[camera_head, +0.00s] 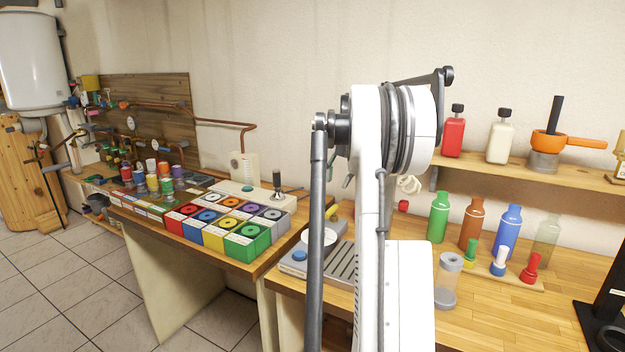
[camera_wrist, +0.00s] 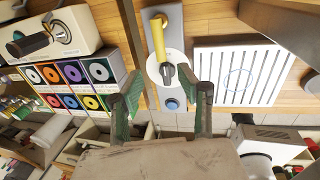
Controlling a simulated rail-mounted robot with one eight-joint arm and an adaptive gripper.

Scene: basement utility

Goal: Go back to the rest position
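My gripper (camera_wrist: 163,98) shows in the wrist view with its two fingers wide apart and nothing between them. It hangs above the workbench, over a grey device with a yellow handle (camera_wrist: 157,36), a round white plate and a blue knob (camera_wrist: 172,104). I cannot tell its exact height over the bench. In the head view my white and grey arm stands upright in the middle and hides part of the bench; the gripper itself cannot be made out there.
Tiled floor (camera_head: 60,300) is free at left.

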